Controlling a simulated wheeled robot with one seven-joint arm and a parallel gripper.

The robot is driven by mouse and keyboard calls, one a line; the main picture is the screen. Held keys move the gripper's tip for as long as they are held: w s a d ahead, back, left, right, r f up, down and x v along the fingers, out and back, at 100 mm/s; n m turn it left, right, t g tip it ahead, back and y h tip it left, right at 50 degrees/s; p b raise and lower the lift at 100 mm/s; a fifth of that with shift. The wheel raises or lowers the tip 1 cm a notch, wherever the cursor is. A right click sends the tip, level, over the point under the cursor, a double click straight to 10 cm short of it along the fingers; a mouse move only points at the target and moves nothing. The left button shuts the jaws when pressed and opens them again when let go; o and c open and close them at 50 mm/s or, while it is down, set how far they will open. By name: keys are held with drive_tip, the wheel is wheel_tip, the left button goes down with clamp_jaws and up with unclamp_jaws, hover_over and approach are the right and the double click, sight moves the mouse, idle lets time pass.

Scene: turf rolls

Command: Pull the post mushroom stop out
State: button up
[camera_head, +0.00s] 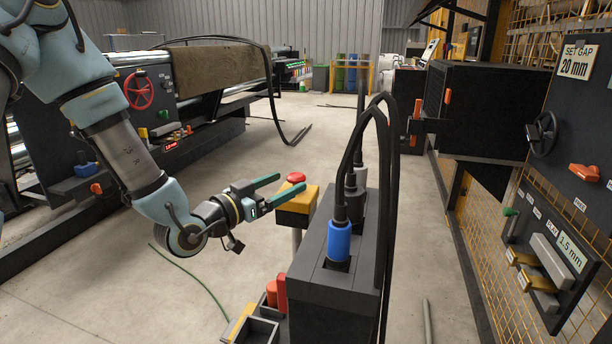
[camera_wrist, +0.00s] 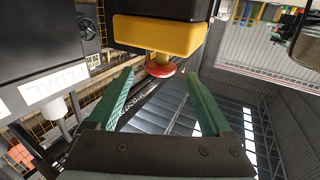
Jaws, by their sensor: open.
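The post mushroom stop is a red button (camera_head: 296,177) on top of a yellow box (camera_head: 297,204), which stands on a pale post. My gripper (camera_head: 289,182) reaches it from the left in the head view, with its two green fingers apart and nothing held. In the wrist view, the red button (camera_wrist: 161,69) hangs below the yellow box (camera_wrist: 160,37), as that view is turned over. It shows between the two fingertips (camera_wrist: 159,73) there. I cannot tell whether the tips are beside it or short of it. The lower finger partly covers the box in the head view.
A dark cabinet (camera_head: 322,275) with a blue plug (camera_head: 339,241) and tall black cables stands just right of the post. A panel with a black handwheel (camera_head: 542,134) is at the right. A machine with a red handwheel (camera_head: 138,90) stands at the back left. The floor between is mostly open.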

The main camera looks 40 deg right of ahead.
sight(303, 174)
drive_tip(key=d, duration=0.5)
drive_tip(key=w+d, duration=0.1)
drive_tip(key=d, duration=0.1)
drive_tip(key=shift+d+p, duration=0.25)
drive_tip(key=shift+p, duration=0.05)
clamp_jaws()
idle(0.4)
